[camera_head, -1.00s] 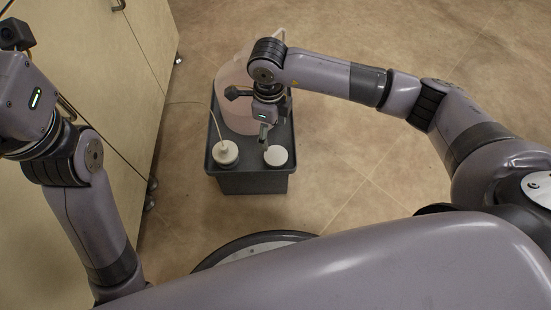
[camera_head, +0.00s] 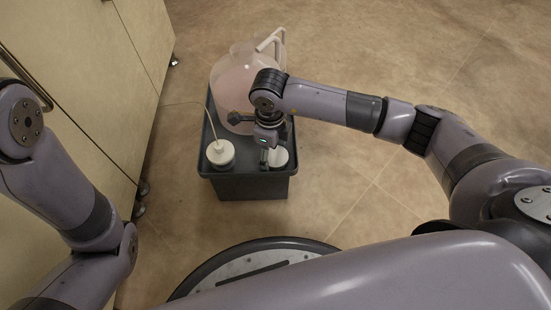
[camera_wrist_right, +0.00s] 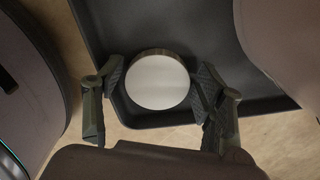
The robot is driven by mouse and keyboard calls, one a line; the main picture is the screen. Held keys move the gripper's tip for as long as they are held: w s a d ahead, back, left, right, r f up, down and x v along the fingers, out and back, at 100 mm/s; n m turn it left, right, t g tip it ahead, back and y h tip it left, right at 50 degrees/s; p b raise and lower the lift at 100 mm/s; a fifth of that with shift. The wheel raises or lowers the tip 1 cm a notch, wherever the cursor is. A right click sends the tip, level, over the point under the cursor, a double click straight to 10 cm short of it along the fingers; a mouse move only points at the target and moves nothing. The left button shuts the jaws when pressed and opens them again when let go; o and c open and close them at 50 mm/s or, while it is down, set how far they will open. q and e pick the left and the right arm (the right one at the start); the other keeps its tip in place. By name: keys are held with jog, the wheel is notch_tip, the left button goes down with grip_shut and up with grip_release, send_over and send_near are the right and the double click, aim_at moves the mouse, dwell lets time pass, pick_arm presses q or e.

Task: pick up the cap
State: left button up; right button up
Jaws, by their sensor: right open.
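The white round cap (camera_head: 278,157) sits at the front right of a dark grey tub, partly hidden by my right gripper (camera_head: 268,152). In the right wrist view the cap (camera_wrist_right: 157,82) shows a flat white top and a darker side. My right gripper (camera_wrist_right: 160,86) is open, with one finger on each side of the cap. A narrow gap shows at the left finger; whether the right finger touches the cap is unclear. Of my left arm only links show; its gripper is out of view.
The tub (camera_head: 240,188) stands on the tan floor. It also holds a second white cap (camera_head: 220,152) with a thin tube and a translucent pinkish jug (camera_head: 232,85). Beige cabinets (camera_head: 85,75) stand at the left. Floor to the right is clear.

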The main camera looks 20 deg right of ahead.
jog(key=shift+c, duration=0.6)
jog(key=c, duration=0.3)
